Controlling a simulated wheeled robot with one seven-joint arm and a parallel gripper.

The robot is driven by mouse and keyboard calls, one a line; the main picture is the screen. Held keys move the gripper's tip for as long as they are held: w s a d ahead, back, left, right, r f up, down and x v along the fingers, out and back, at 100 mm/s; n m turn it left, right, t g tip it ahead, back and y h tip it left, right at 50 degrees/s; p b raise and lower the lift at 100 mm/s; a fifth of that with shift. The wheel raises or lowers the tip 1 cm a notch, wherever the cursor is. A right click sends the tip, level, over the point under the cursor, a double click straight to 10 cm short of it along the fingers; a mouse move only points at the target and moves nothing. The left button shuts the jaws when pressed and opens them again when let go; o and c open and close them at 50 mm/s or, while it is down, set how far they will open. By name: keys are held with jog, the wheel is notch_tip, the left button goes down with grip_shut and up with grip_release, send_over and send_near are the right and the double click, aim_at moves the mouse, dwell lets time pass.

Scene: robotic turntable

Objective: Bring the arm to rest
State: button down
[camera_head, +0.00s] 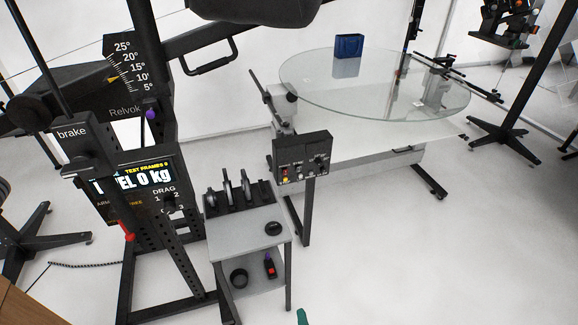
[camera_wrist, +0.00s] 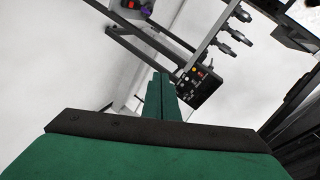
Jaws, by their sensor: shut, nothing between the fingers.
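My gripper (camera_wrist: 161,82) shows in the wrist view, with a green body, a dark band across it and two narrow green fingers. The fingers are together with nothing between them. In the camera_head view only a small green tip of my gripper (camera_head: 302,317) shows at the bottom edge. The rest of my arm cannot be made out for certain. The fingertips appear apart from everything around them. In the wrist view the black control box (camera_wrist: 196,86) appears just beyond and right of the fingertips.
A grey cart (camera_head: 240,233) stands ahead, with the control box (camera_head: 302,158) beside it. A round glass turntable (camera_head: 330,88) carries a blue box (camera_head: 348,46). A black rig with a screen (camera_head: 135,187) stands at left. The floor at lower right is clear.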

jog(key=s+r+n+h, duration=0.1)
jog(key=s+r+n, duration=0.1)
jog(key=s, duration=0.5)
jog(key=s+r+n+h, duration=0.1)
jog(key=s+r+n, duration=0.15)
jog(key=s, duration=0.55)
jog(key=s+a+r+n+t, duration=0.1)
jog(key=s+a+r+n, duration=0.3)
jog(key=s+r+n, duration=0.3)
notch_tip(320, 180, up, 5)
jog(key=s, duration=0.2)
jog(key=shift+s+t, duration=0.4)
jog(key=shift+w+r, duration=0.1)
